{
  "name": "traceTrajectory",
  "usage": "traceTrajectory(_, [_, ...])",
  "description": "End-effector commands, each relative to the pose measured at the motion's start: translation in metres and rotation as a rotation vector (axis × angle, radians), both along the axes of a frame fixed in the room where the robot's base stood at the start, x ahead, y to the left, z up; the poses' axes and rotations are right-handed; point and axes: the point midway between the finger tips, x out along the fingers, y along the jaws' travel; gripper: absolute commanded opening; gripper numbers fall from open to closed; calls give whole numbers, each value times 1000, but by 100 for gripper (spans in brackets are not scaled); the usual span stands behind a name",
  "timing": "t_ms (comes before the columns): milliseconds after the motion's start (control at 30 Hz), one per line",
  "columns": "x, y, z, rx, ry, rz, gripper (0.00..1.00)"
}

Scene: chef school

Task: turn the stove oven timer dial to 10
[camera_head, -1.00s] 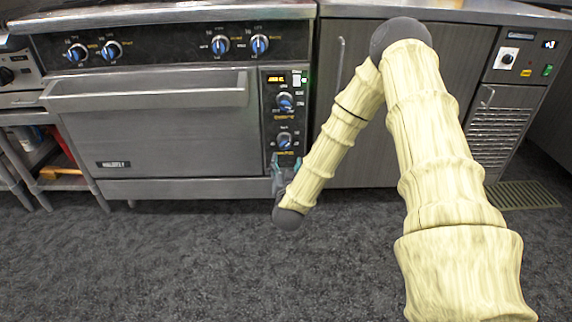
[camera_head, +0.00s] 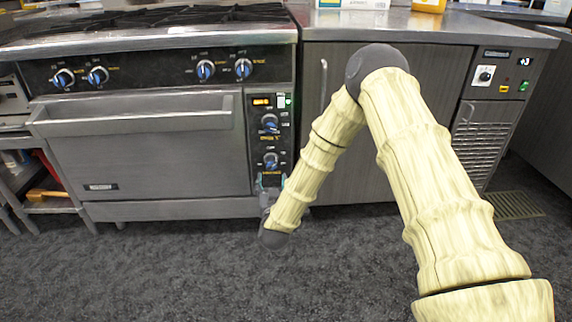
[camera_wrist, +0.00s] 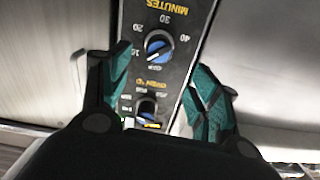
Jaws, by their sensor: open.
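The oven timer dial is the lower knob (camera_head: 270,160) on the stove's narrow black panel. In the wrist view this dial (camera_wrist: 158,46), blue and silver, is upside down, with 10, 20, 30 and 40 around it and "MINUTES" above. I cannot clearly tell which mark it points to. My gripper (camera_wrist: 162,82) is open, its teal fingers on either side of the panel in the picture, with nothing between them held. In the head view my gripper (camera_head: 270,192) is low in front of the panel, just under the timer dial, partly hidden by my wrist.
A second knob (camera_head: 270,123) sits above the timer dial; it also shows in the wrist view (camera_wrist: 147,108). The oven door handle (camera_head: 135,121) juts out left of the panel. A grey cabinet (camera_head: 325,120) stands to the right. The floor in front is clear.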

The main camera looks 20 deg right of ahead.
Motion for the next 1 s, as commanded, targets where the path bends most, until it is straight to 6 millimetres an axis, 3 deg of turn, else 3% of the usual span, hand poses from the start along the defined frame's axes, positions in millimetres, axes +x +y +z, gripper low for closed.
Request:
traceTrajectory(167, [16, -6, -2, 1, -2, -3, 62])
traceTrajectory(600, [81, -27, -2, 0, -3, -5, 62])
traceTrajectory(800, [97, -31, -1, 1, -1, -4, 62])
traceTrajectory(1000, [101, -32, 0, 1, 0, -4, 62])
